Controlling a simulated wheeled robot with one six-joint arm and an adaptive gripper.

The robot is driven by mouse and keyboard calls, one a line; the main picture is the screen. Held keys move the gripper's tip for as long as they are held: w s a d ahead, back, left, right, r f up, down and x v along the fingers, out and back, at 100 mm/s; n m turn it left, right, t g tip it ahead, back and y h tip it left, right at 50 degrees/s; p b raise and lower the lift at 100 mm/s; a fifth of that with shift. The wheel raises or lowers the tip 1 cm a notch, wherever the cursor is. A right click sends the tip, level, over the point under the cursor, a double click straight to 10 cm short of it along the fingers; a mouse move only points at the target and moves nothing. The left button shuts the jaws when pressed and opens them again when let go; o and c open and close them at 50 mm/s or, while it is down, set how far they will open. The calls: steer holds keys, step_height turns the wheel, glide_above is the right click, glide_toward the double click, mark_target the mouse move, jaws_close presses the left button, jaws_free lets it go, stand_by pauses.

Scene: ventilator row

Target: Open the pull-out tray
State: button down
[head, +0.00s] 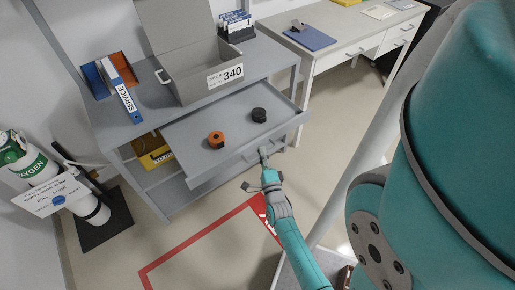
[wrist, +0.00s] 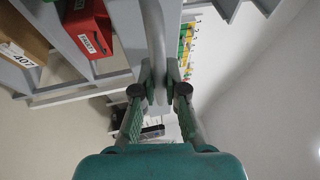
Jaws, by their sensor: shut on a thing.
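The pull-out tray (head: 183,145) is a grey shelf that stands well out from the grey workbench. An orange roll (head: 216,140) and a black roll (head: 259,115) lie on it. My gripper (head: 265,156) is at the tray's front edge, right of its middle. In the wrist view, my gripper (wrist: 160,90) has its two fingers closed around a curved grey handle (wrist: 155,40). The handle is mostly hidden by my gripper in the head view.
A grey box labelled 340 (head: 190,88) with its lid up and a SERVICE binder (head: 124,98) stand on the bench top. A yellow box (head: 150,147) sits below. Floor inside the red marking (head: 200,240) is clear.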

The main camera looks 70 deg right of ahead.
steer(key=shift+s+a+f, duration=0.1)
steer(key=shift+s+a, duration=0.1)
steer(key=shift+s, duration=0.05)
steer(key=c, duration=1.2)
jaws_free()
steer(key=v, duration=1.2)
steer(key=shift+w, duration=0.1)
